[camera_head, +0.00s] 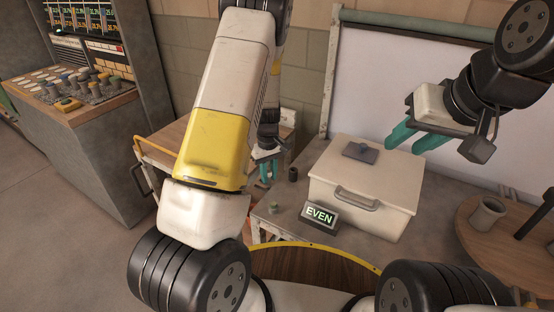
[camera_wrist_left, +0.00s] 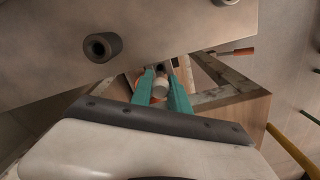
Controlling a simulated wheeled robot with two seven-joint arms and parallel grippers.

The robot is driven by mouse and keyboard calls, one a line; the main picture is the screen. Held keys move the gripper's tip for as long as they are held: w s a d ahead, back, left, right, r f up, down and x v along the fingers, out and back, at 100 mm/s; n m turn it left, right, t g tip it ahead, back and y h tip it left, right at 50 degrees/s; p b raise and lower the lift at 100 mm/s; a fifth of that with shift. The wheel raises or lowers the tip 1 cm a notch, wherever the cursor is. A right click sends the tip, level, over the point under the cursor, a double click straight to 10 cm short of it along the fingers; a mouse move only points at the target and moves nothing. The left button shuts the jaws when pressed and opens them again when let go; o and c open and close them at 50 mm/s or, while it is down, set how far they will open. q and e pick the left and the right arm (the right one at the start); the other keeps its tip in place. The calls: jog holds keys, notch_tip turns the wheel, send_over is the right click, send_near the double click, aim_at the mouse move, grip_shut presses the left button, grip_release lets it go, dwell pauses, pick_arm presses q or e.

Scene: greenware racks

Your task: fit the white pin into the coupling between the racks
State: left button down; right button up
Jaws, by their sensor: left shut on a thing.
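My left gripper (camera_head: 267,171) is low between the grey-topped rack (camera_head: 258,221) and the wood-topped rack (camera_head: 160,136) in the head view. In the left wrist view its teal fingers (camera_wrist_left: 163,92) are shut on the white pin (camera_wrist_left: 160,89), of which only a rounded end shows between them. A dark opening (camera_wrist_left: 158,69), perhaps the coupling, lies just beyond the fingertips. I cannot tell whether the pin is in it; the fingers hide the contact. My right gripper (camera_head: 417,141) is open and empty, raised over the right side of the grey table.
A dark cup-like cylinder (camera_head: 293,174) stands close by the left gripper on the grey top. A mug (camera_head: 487,215) stands on a round table at right.

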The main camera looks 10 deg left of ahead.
aim_at(269, 184)
pick_arm(q)
jog(key=shift+f, duration=1.7)
jog(key=shift+r, duration=0.1)
jog(key=shift+r, duration=1.3)
jog(key=shift+f, duration=1.4)
dwell(0.4)
jog(key=c, duration=1.2)
grip_release()
jog(key=shift+o, duration=0.2)
jog(key=shift+d, duration=0.1)
notch_tip(269, 184, up, 8)
jog(key=shift+f, duration=0.1)
